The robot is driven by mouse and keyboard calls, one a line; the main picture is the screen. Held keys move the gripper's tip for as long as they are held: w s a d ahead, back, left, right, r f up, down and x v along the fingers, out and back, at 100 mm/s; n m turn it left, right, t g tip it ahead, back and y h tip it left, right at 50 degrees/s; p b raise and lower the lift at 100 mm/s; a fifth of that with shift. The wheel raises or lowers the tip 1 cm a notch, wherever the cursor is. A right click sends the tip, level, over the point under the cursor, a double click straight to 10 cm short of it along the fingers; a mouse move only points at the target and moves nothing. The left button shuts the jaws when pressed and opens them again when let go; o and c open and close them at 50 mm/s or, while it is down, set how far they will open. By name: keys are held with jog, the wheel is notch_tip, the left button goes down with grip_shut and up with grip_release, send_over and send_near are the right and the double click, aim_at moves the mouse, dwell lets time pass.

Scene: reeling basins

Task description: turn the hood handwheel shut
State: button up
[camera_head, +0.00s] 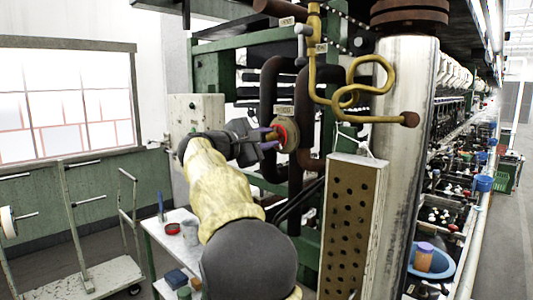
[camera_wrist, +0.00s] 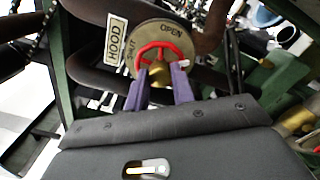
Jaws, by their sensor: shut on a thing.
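The red hood handwheel (camera_wrist: 162,46) sits in front of a round tan dial plate (camera_wrist: 182,42), with a brass-coloured part at its centre. The plate reads OPEN at the upper right; lettering at its left is partly hidden. A HOOD label (camera_wrist: 116,40) is beside it. My gripper (camera_wrist: 160,76) has its purple fingers on either side of the wheel's lower part, shut on it. In the head view my gripper (camera_head: 270,139) reaches the wheel (camera_head: 281,136) from the left; the fingers cover part of it.
Dark bent pipes (camera_head: 270,85) run behind and beside the wheel. A yellow pipe (camera_head: 350,118) and a perforated panel (camera_head: 350,215) stand to its right. A grey box (camera_head: 197,112) is to the left, above a small table (camera_head: 160,238) with cans.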

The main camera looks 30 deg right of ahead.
aim_at(269, 138)
jog(key=m+b, duration=0.4)
jog(key=b, duration=0.1)
jog(key=shift+f, duration=0.3)
jog(key=shift+r+m+b, duration=0.2)
jog(key=shift+m+b, duration=0.15)
jog(key=shift+m, duration=0.65)
jog(key=shift+r, duration=0.1)
jog(key=o, duration=0.8)
jog(key=shift+o, duration=0.2)
jog(key=shift+b+v, duration=0.55)
jog(key=shift+v, duration=0.95)
jog(key=shift+s, duration=0.1)
